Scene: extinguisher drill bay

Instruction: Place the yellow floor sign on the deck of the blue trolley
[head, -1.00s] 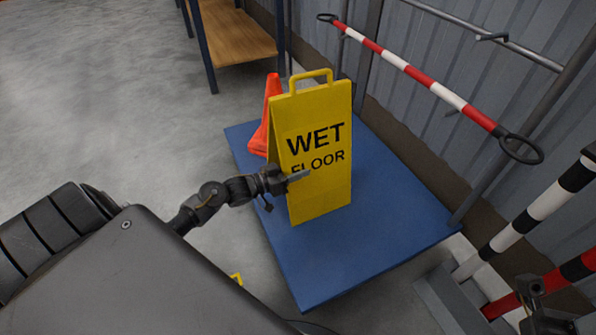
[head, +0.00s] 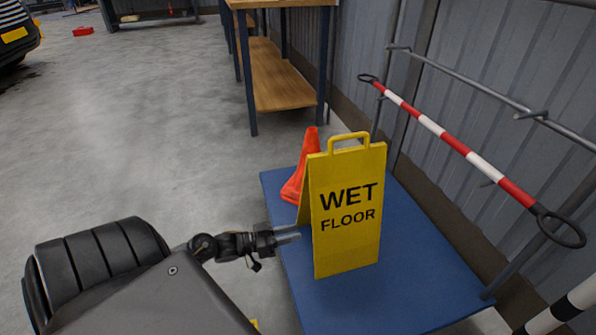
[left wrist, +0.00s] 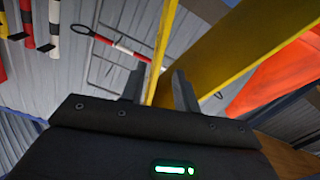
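The yellow floor sign (head: 346,245), marked WET FLOOR, stands upright on the deck of the blue trolley (head: 420,270). Its handle is at the top and its two panels are slightly spread. My left gripper (head: 289,236) is just left of the sign, low beside its left edge. In the left wrist view my left gripper (left wrist: 158,88) has its fingers apart, with yellow sign panels (left wrist: 250,45) beyond them. Nothing is seen clamped, and I cannot tell if a finger touches the sign. My right gripper is out of view.
An orange cone (head: 303,170) is behind the sign on the trolley's left side. A red-white pole (head: 450,140) runs along the wall rail at right. A wooden-shelved bench (head: 275,75) stands beyond the trolley.

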